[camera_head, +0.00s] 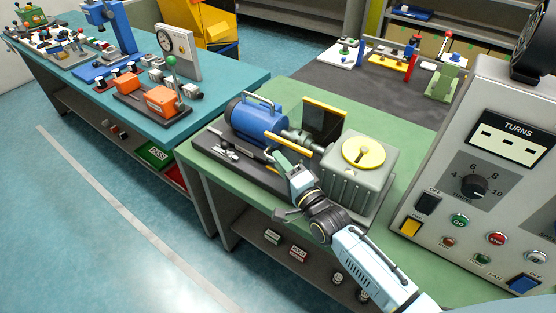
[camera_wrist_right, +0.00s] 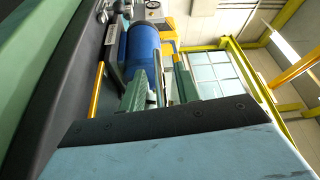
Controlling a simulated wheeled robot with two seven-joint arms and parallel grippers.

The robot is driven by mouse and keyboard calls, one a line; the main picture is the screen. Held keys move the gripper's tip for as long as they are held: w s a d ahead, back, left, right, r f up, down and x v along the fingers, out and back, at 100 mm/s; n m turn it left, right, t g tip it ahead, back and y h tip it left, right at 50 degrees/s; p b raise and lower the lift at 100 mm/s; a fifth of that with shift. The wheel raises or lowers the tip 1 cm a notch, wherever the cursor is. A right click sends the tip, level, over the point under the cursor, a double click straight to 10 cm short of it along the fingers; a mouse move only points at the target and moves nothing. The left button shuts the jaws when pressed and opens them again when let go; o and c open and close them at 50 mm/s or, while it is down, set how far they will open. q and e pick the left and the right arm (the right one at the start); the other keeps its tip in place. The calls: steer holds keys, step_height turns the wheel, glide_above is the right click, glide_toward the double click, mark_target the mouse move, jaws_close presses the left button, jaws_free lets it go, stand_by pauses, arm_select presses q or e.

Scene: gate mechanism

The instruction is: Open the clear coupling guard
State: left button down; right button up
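The clear coupling guard (camera_head: 322,122) shows in the head view as a dark see-through panel with a yellow upper edge. It stands upright behind the grey coupling shaft, between the blue motor (camera_head: 250,124) and the grey gearbox (camera_head: 352,176). A second yellow bar (camera_head: 287,142) runs in front of the shaft; I cannot tell if it belongs to the guard. My right gripper (camera_head: 284,160) is just in front of this bar, low beside the coupling. My left gripper is not in view.
The machine sits on a dark base on a green bench (camera_head: 413,117). A grey control panel (camera_head: 480,185) with a TURNS display stands close on the right. A teal bench (camera_head: 215,88) with other devices is at the left. The gearbox has a yellow round top.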

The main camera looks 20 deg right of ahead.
steer(key=shift+x, duration=0.9)
steer(key=shift+c, duration=0.2)
jaws_close()
